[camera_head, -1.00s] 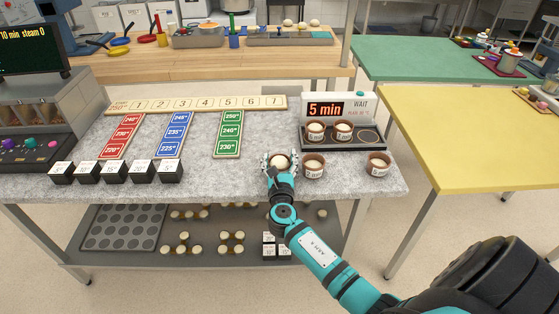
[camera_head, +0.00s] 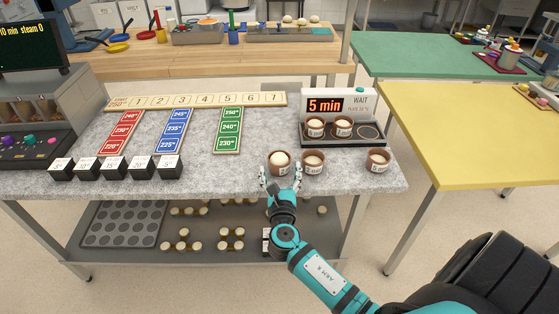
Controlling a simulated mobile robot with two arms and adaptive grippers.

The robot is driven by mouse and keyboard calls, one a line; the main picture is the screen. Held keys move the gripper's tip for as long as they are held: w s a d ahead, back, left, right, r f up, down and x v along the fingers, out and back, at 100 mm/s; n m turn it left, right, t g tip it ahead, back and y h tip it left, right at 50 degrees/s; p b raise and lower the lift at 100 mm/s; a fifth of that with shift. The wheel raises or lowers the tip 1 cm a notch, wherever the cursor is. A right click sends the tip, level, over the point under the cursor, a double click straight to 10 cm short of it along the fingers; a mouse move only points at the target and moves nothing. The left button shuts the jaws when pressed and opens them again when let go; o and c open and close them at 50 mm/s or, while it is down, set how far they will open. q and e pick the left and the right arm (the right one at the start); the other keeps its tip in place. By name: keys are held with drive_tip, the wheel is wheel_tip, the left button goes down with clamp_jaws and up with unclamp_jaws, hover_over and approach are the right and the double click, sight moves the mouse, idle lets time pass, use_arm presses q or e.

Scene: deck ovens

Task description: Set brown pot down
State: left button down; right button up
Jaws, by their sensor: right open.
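A brown pot (camera_head: 279,163) with pale dough in it stands upright on the grey speckled counter, left of a second brown pot (camera_head: 313,163). A third brown pot (camera_head: 377,161) stands farther right near the counter's right end. My right gripper (camera_head: 281,181) is open just in front of the leftmost pot, on its near side, with its fingers apart and nothing held. Whether a fingertip touches the pot I cannot tell. My left gripper is not in view.
A timer stand (camera_head: 340,118) reading 5 min holds two pots and has one empty ring. Black-and-white blocks (camera_head: 115,168) line the counter's front left. Coloured temperature strips (camera_head: 174,131) lie behind them. The counter's middle is clear.

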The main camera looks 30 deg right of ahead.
drive_tip(key=v, duration=0.5)
drive_tip(key=s+a+f+m+g+y, duration=0.1)
drive_tip(key=s+f+m+g+y, duration=0.15)
drive_tip(key=f, duration=0.85)
drive_tip(key=s+a+f+m+g+y, duration=0.15)
drive_tip(key=s+f+m, duration=0.25)
drive_tip(key=f, duration=0.6)
drive_tip(key=s+a+f+m+g+y, duration=0.1)
drive_tip(key=s+f+m+g+y, duration=0.2)
drive_tip(key=f, duration=0.8)
drive_tip(key=s+a+f+m+g, duration=0.1)
drive_tip(key=s+f+m+g, duration=0.1)
drive_tip(key=s+f+m, duration=0.4)
drive_tip(key=s+a+f+m+g+y, duration=0.1)
drive_tip(key=s+f+m+g, duration=0.2)
drive_tip(key=s, duration=1.3)
drive_tip(key=s+a+f+m+g+y, duration=0.1)
drive_tip(key=s+a+f+m+g, duration=0.1)
drive_tip(key=s+f+m, duration=0.7)
drive_tip(key=shift+s+f, duration=0.5)
drive_tip(key=shift+s, duration=0.7)
drive_tip(key=shift+a, duration=0.1)
drive_tip(key=shift+c, duration=0.2)
